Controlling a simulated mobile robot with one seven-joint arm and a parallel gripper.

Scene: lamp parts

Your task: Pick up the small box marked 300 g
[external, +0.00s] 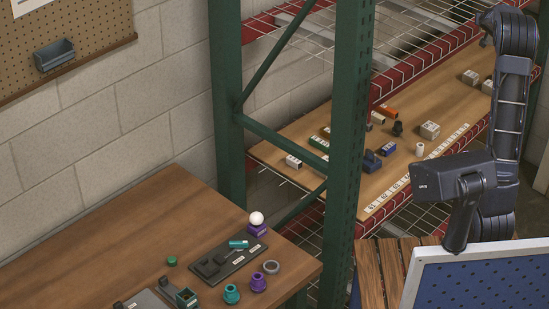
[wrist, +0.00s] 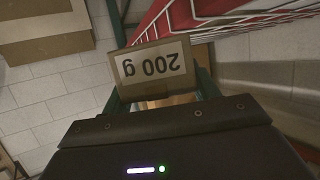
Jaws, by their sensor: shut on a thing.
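My gripper (wrist: 158,98) is shut on a small brown cardboard box, and its dark housing fills the bottom of the wrist view. The held box (wrist: 120,68) has a white label that reads 200 g, upside down in this view. My fingertips are hidden behind the housing and the box. In the external view my gripper's jaws and the held box cannot be made out. Pale small boxes stand on the rack shelf, one near its front left (external: 293,161) and one in the middle (external: 430,130); their marks are too small to read.
The wooden rack shelf (external: 325,125) also carries a blue part (external: 372,161), a dark part (external: 397,129) and a white cup (external: 420,149). A green rack upright (external: 350,130) stands before it. Lamp parts lie on the workbench (external: 130,225). A blue pegboard panel (external: 480,280) is at lower right.

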